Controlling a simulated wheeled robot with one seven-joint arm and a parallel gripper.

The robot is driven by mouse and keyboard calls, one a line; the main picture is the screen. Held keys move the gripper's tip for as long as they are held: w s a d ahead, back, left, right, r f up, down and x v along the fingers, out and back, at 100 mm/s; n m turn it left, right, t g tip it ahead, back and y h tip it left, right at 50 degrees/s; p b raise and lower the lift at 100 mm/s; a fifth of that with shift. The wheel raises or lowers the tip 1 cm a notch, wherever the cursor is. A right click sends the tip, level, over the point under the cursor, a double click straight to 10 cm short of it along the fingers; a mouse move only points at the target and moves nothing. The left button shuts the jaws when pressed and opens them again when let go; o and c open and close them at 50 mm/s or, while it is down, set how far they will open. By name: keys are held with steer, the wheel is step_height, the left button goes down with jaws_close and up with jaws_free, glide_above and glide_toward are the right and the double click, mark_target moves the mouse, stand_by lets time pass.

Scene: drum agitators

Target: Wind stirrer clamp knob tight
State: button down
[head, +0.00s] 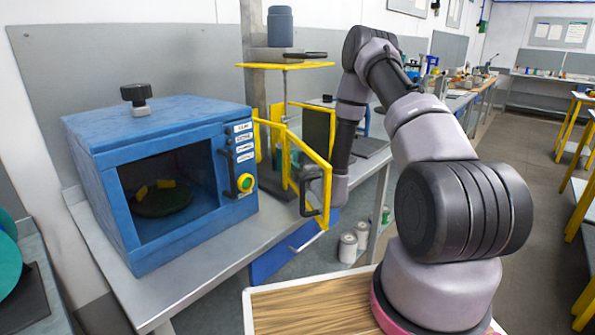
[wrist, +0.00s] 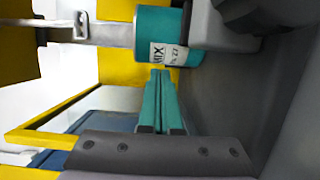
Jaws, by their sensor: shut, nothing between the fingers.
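The stirrer stands behind the blue box, with a dark blue motor (head: 280,26) on a grey head above a yellow plate. A black bar-like part (head: 303,54) sticks out right from that head; I cannot tell if it is the clamp knob. My gripper is mostly hidden in the head view, behind the yellow gate. In the wrist view its teal fingers (wrist: 161,73) are shut and empty, pointing at a teal drum (wrist: 167,27) with a white label. I cannot tell whether they touch it. A dark lobed shape (wrist: 240,14) is partly visible at the upper right.
The yellow gate (head: 318,160) with a black handle (head: 308,192) stands open beside my forearm. The blue box (head: 165,170) with a black top knob (head: 136,93) fills the bench's left part. White cans (head: 348,247) stand below. The aisle at right is clear.

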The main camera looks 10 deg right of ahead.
steer(key=shift+x, duration=1.35)
steer(key=shift+w+d, duration=0.45)
steer(key=shift+w, duration=0.3)
steer(key=shift+a, duration=0.1)
